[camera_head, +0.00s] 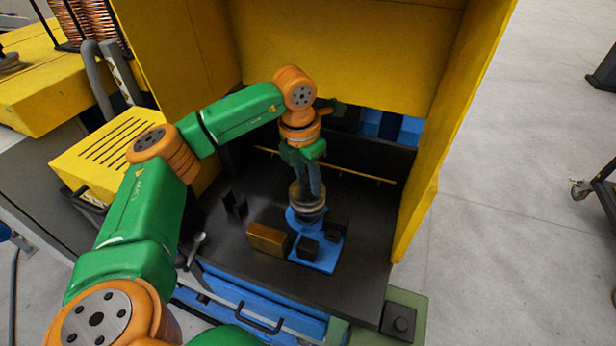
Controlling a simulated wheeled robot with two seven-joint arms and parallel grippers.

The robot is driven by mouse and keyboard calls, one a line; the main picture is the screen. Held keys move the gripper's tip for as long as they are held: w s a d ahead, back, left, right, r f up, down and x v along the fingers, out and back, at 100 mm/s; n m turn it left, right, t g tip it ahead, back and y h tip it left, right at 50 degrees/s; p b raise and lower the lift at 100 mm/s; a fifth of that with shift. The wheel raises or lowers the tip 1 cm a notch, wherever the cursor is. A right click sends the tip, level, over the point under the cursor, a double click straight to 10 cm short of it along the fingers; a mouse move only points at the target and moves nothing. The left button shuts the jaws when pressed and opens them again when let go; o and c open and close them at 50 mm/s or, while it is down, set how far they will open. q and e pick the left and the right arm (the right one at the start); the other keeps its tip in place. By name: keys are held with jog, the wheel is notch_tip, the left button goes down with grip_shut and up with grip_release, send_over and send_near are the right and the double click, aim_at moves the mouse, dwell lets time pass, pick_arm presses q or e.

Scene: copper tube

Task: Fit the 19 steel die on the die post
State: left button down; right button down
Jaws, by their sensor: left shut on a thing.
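My left gripper (309,185) reaches down into the yellow-walled machine bay and is shut on a round steel die (308,203). The die looks like a grey-brown disc and is held over a blue base (318,258) on the dark bench. The gripper hides part of the die, and the die post cannot be made out clearly beneath it. I cannot tell whether the die touches the post. Any size mark on the die is too small to read. My right gripper is not in view.
A brass-coloured block (267,239) sits left of the blue base. Small black blocks (307,248) stand on the base, and a black holder (235,204) stands further left. Yellow walls (440,130) close in the bay. The dark bench (365,235) is clear at right.

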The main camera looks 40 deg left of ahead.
aim_at(308, 191)
pick_arm(q)
jog(key=shift+f+b, duration=1.5)
jog(key=shift+f, duration=0.4)
jog(key=c, duration=0.6)
grip_release()
jog(key=shift+c, duration=0.2)
jog(key=shift+o, duration=1.1)
jog(key=shift+s+d+r, duration=0.1)
jog(key=r, duration=0.4)
jog(key=s+r+b, duration=0.1)
jog(key=r, duration=0.2)
jog(key=shift+w, duration=0.1)
